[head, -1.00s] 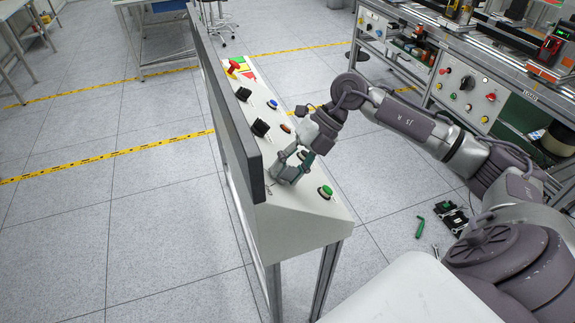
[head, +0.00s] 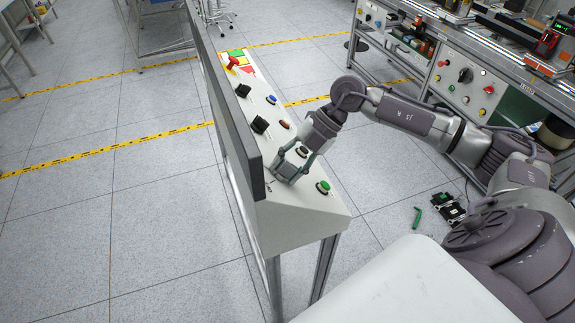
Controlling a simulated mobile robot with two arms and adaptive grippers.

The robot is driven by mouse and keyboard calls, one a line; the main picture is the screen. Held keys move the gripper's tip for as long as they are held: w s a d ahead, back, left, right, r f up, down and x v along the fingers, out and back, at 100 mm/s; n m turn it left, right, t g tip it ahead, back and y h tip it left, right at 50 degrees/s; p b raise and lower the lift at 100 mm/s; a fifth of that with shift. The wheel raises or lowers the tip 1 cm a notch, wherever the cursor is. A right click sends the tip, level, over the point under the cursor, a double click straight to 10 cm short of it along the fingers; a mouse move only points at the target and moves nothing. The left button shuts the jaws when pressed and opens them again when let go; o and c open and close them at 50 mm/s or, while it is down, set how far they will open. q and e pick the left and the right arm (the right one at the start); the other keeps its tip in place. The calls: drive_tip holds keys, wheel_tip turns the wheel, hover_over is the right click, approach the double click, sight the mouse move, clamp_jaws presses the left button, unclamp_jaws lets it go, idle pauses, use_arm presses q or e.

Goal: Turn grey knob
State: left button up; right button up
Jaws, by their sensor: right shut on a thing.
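A white sloped control panel (head: 300,203) stands in the middle of the head view, with a dark screen edge along its left side. My right gripper (head: 288,176) is down at the near end of the panel, shut on a knob that its fingers mostly hide, so its colour is hard to make out. A green button (head: 323,187) sits just right of the fingers. Black knobs (head: 260,124) stand farther along the panel's left side. My left gripper is not in view.
A workbench (head: 475,60) with machines stands at the right. A green tool (head: 417,217) lies on the floor.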

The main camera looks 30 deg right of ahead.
drive_tip(key=o, duration=1.1)
drive_tip(key=shift+o, duration=0.2)
drive_tip(key=v, duration=1.2)
drive_tip(key=shift+f, duration=0.1)
